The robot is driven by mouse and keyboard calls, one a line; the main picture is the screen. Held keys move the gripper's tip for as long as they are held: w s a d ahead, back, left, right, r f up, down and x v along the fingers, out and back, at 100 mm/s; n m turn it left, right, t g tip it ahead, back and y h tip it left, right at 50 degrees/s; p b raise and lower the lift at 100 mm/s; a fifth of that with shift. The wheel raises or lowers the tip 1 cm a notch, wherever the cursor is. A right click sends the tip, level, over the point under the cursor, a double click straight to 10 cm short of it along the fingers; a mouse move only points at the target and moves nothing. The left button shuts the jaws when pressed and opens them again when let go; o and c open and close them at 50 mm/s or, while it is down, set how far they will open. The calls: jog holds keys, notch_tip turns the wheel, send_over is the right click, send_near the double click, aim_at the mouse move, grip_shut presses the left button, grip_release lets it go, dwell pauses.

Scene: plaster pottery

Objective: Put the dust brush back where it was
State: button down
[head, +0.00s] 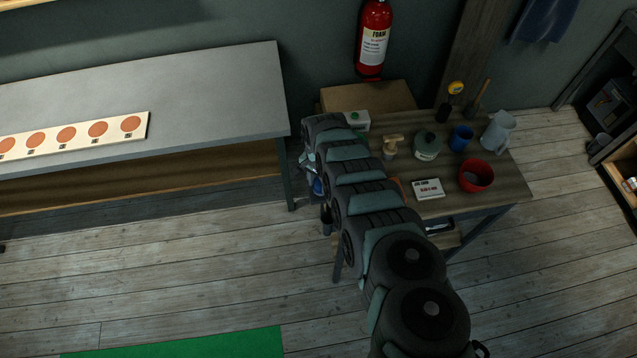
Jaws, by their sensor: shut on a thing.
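My gripper is hidden behind my own arm, which crosses the picture from the lower right up to the left end of the wooden table (508,193). I cannot make out what is in its jaws. I cannot identify the dust brush for certain. A dark tool with a wooden handle (482,97) stands at the table's back right. A tan wooden piece (392,143) stands beside my arm. A sliver of something orange-brown shows at my arm's right edge; the rest is covered.
The table also holds a grey-green jar (428,145), blue cup (461,138), grey jug (499,131), red bowl (476,176) and white labelled box (428,188). A grey bench (200,95) with a strip of orange discs (66,135) stands left. A fire extinguisher (373,40) hangs behind.

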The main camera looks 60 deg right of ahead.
aim_at(319, 183)
jog(key=shift+w+r, duration=0.1)
jog(key=c, duration=0.9)
grip_release()
jog(key=shift+d+r+p, duration=0.1)
jog(key=shift+r+p, duration=0.55)
jog(key=shift+r, duration=1.2)
notch_tip(319, 183, up, 8)
jog(key=shift+r+b, duration=0.15)
jog(key=shift+b, duration=0.3)
